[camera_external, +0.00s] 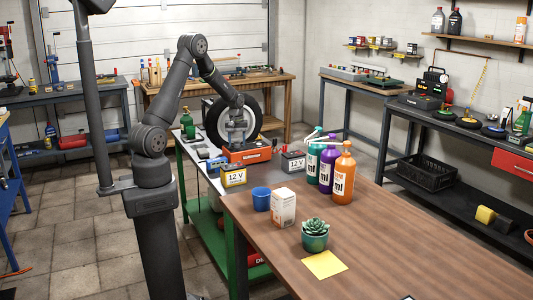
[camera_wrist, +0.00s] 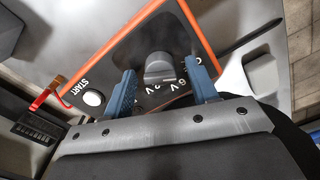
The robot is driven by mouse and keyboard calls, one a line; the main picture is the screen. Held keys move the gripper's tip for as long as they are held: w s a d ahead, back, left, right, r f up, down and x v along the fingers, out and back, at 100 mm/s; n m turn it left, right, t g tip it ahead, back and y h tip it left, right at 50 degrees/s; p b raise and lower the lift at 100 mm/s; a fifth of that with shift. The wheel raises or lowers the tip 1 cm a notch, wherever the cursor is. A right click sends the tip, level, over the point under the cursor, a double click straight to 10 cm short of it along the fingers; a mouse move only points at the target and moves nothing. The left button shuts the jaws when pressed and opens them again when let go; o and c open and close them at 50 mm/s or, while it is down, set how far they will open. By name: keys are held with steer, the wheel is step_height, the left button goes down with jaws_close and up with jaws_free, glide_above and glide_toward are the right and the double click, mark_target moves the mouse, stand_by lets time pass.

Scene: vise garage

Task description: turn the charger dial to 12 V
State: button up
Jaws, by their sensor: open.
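The charger is an orange-rimmed box (camera_external: 247,152) on the metal bench, with a dark panel in the wrist view (camera_wrist: 140,60). Its grey dial (camera_wrist: 159,69) sits between the blue fingers of my gripper (camera_wrist: 160,88), which are open with a gap on each side of the dial. White markings partly show below the dial, and the fingers and gripper body hide some of them. I cannot read the dial's setting. A white button (camera_wrist: 93,98) marked START is left of the dial. In the external view my gripper (camera_external: 237,138) is over the charger.
Batteries labelled 12 V (camera_external: 234,177) stand near the charger, one in front and another to its right (camera_external: 293,162). A tire (camera_external: 246,115) stands behind. Spray bottles (camera_external: 326,165), a blue cup (camera_external: 261,198) and a potted plant (camera_external: 315,236) are on the wooden table. A red-handled clamp (camera_wrist: 45,98) lies beside the charger.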

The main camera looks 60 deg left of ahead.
steer(key=shift+f, duration=0.15)
steer(key=c, duration=1)
steer(key=shift+o, duration=0.2)
steer(key=shift+m, duration=0.3)
steer(key=m, duration=0.4)
steer(key=shift+m, duration=0.3)
steer(key=m, duration=0.4)
steer(key=shift+m, duration=0.3)
steer(key=m, duration=1.3)
steer(key=shift+m, duration=0.3)
